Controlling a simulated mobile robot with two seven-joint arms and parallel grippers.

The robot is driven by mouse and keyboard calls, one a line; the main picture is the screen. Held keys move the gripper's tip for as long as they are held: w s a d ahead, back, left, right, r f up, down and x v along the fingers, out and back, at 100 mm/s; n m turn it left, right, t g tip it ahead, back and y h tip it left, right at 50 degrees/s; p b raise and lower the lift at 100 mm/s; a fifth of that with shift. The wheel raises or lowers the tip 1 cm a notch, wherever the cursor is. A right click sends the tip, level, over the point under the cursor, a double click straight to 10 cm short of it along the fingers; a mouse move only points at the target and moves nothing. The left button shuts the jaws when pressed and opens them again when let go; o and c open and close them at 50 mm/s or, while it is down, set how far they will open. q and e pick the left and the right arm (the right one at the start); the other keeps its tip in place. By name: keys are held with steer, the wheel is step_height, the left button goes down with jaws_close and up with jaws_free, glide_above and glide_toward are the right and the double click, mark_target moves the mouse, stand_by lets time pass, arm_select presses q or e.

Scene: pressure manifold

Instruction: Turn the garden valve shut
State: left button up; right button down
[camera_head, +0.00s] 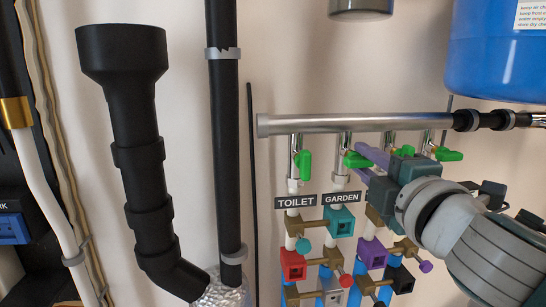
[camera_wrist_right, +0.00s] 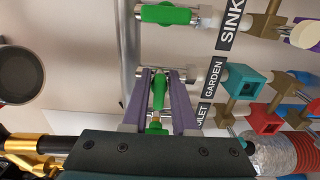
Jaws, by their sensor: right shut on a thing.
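The garden valve has a green handle (camera_head: 357,160) on a chrome body below the grey manifold pipe, above the GARDEN label (camera_head: 342,199). My right gripper (camera_head: 366,158) comes in from the right, with its purple fingers at this handle. In the right wrist view the fingers (camera_wrist_right: 160,92) stand on both sides of the green handle (camera_wrist_right: 158,90) and are shut on it. The handle lies crosswise to its pipe there. Part of the garden valve is hidden behind the fingers. My left gripper is not in view.
The toilet valve's green handle (camera_head: 304,164) hangs down close on the left. Two more green handles (camera_head: 405,151) (camera_head: 448,154) are on the right, near my wrist. Coloured blocks and brass fittings (camera_head: 293,264) lie below. A blue tank (camera_head: 498,55) hangs upper right.

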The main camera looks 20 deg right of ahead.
steer(key=c, duration=0.9)
jaws_free()
steer(key=shift+o, duration=0.2)
steer(key=shift+s, duration=0.1)
steer(key=v, duration=0.9)
steer(key=shift+s, duration=0.4)
steer(key=shift+r+p, duration=0.1)
steer(key=shift+p, duration=0.25)
